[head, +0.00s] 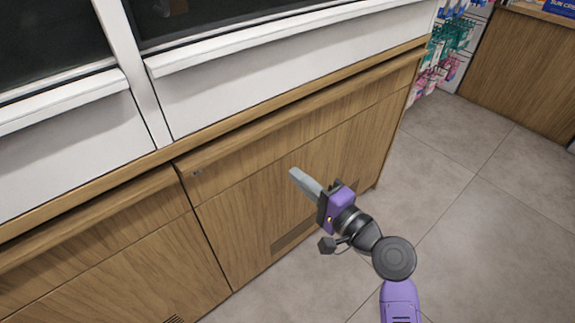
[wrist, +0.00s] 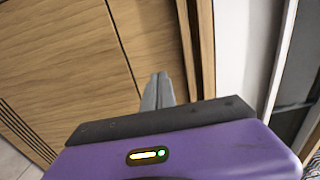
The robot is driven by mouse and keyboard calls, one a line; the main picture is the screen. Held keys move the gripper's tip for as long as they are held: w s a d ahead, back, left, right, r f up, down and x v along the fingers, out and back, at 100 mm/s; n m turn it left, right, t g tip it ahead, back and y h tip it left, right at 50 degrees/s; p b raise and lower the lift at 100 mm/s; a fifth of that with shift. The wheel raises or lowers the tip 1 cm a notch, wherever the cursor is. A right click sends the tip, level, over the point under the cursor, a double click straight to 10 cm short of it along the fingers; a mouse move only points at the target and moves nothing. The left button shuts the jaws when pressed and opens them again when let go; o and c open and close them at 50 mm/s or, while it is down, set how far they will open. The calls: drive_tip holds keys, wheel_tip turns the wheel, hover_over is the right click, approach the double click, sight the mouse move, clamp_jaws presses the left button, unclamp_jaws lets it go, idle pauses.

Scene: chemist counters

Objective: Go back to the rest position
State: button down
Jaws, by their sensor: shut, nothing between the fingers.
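My gripper (head: 293,173) is in the middle of the head view, at the end of my purple and black arm. Its grey fingers are together and empty, pointing to the upper left at the wooden counter front (head: 250,220). In the wrist view the shut fingertips (wrist: 161,76) show above the purple gripper housing, in front of the wooden panels. I cannot tell exactly how far the fingertips are from the wood.
The wooden counter (head: 110,262) with white window frames (head: 240,90) above runs across the left. Grey tiled floor (head: 470,240) is clear at the right. A rack of hanging packets (head: 450,40) and another wooden counter (head: 527,62) stand at the upper right.

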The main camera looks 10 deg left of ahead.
drive_tip(key=shift+v, duration=1.6)
